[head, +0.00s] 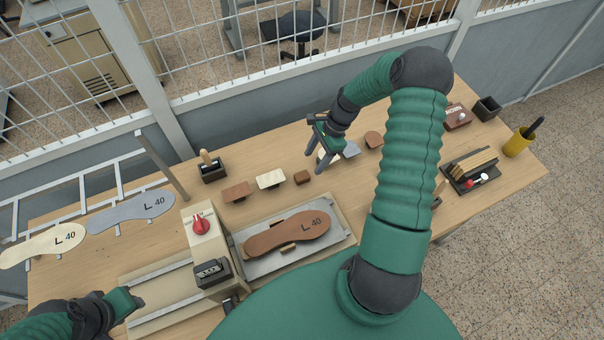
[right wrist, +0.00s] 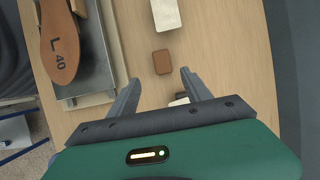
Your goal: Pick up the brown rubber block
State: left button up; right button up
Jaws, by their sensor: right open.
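The small brown rubber block (head: 302,177) lies on the table, just right of a cream block. In the right wrist view the brown block (right wrist: 162,62) shows just beyond and between the fingertips, apart from them. My right gripper (head: 318,147) is open and empty above the table, behind and to the right of the block in the head view; its spread fingers also show in the right wrist view (right wrist: 160,77). My left gripper (head: 135,300) is at the lower left, beside the machine's rail; its jaw opening is not clear.
A cream block (head: 270,179) and a brown plate (head: 237,191) lie left of the block. A brown insole marked L 40 (head: 288,233) lies on the metal bed in front. A pale object (right wrist: 180,101) is partly hidden by my right gripper. A yellow cup (head: 517,144) stands far right.

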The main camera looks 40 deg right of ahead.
aim_at(302, 175)
jog(key=p+x, duration=0.1)
jog(key=x, duration=0.1)
jog(key=p+x, duration=0.1)
jog(key=x, duration=0.2)
jog(key=p+x, duration=0.1)
jog(key=x, duration=0.2)
jog(key=shift+w+a+r, duration=0.2)
jog(key=shift+w+a, duration=0.1)
jog(key=shift+w, duration=0.1)
jog(key=shift+f, duration=0.5)
jog(key=c, duration=0.3)
grip_shut()
